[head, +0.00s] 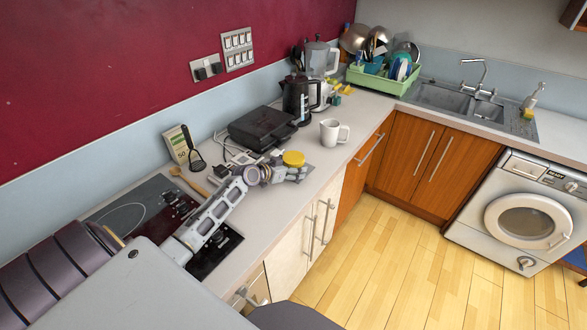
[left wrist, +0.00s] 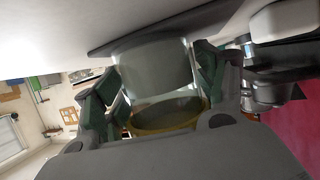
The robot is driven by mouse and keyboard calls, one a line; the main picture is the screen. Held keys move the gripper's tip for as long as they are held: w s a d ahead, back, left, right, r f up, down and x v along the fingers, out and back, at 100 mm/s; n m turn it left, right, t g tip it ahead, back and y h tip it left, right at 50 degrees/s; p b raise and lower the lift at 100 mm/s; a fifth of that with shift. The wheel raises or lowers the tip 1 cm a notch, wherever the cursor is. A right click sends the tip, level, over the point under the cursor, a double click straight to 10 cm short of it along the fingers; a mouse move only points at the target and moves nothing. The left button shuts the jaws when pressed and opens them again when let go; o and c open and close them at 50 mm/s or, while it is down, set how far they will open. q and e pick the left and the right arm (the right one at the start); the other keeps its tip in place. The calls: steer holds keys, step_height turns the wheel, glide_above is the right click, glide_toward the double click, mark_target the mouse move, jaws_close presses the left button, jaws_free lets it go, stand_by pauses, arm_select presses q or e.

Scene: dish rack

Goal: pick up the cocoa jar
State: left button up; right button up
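The cocoa jar (head: 293,158) has a yellow lid and stands on the counter in front of the black grill. In the head view my left gripper (head: 298,174) is low over the counter at the jar's near side and hides most of its body. In the left wrist view the pale, see-through jar body (left wrist: 155,70) and its yellow rim lie between the two spread fingers of my left gripper (left wrist: 158,64). The fingers look open, one on each side; I cannot tell whether either touches the jar. My right gripper is not in view.
A white mug (head: 330,132) stands to the right of the jar. The black grill (head: 262,127) and black kettle (head: 296,98) stand behind. A wooden spoon (head: 188,181) lies by the hob (head: 140,212). The counter's front edge (head: 300,205) is close.

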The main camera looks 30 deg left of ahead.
arm_select(q)
steer(key=c, duration=0.5)
steer(key=shift+r, duration=0.1)
steer(key=shift+c, duration=0.2)
steer(key=shift+r+b, duration=0.35)
steer(key=shift+r, duration=4.6)
steer(key=o, duration=0.5)
steer(key=c, duration=0.5)
step_height(320, 180, up, 5)
steer(key=p, duration=0.4)
